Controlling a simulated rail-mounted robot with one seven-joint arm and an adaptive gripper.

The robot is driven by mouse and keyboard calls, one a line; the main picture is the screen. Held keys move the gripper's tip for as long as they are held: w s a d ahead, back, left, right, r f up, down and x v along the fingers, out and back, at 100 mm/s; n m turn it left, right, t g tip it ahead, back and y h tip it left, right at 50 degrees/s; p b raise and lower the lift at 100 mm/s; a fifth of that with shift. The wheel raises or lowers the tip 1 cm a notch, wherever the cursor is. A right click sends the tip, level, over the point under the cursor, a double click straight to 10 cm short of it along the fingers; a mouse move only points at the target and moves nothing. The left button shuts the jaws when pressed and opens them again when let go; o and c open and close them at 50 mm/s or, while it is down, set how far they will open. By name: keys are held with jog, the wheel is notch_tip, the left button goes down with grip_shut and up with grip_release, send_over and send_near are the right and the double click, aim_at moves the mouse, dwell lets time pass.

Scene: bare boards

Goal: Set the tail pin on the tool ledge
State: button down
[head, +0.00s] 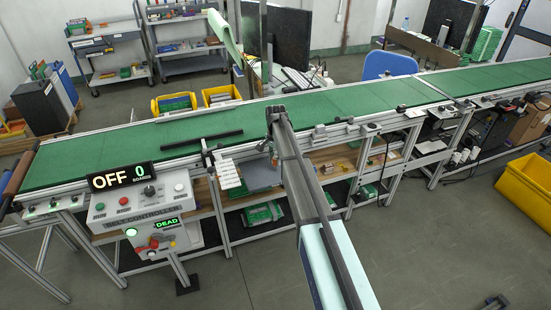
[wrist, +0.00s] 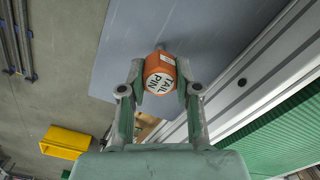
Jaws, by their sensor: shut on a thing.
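The tail pin is an orange cap (wrist: 160,73) with a white "TAIL PIN" label and a grey shank pointing away from me. My gripper (wrist: 160,82) is shut on the cap, one finger on each side. Beyond the pin in the wrist view is a flat blue-grey plate (wrist: 125,45), which looks like the tool ledge. It also shows in the head view as a grey plate (head: 262,176) below the conveyor's front edge, partly hidden by my arm. I cannot tell whether the shank touches the plate. In the head view my gripper is mostly hidden.
The green conveyor (head: 330,103) with its aluminium rail (wrist: 250,75) runs beside the plate. A control box (head: 140,208) reading OFF and DEAD stands at the left. White tags (head: 228,174) hang left of the plate. A yellow bin (head: 525,195) stands on the floor at the right.

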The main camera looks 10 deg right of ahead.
aim_at(276, 157)
jog(key=shift+f, duration=0.1)
jog(key=c, duration=0.8)
grip_release()
notch_tip(276, 157, up, 12)
jog(key=b, duration=0.4)
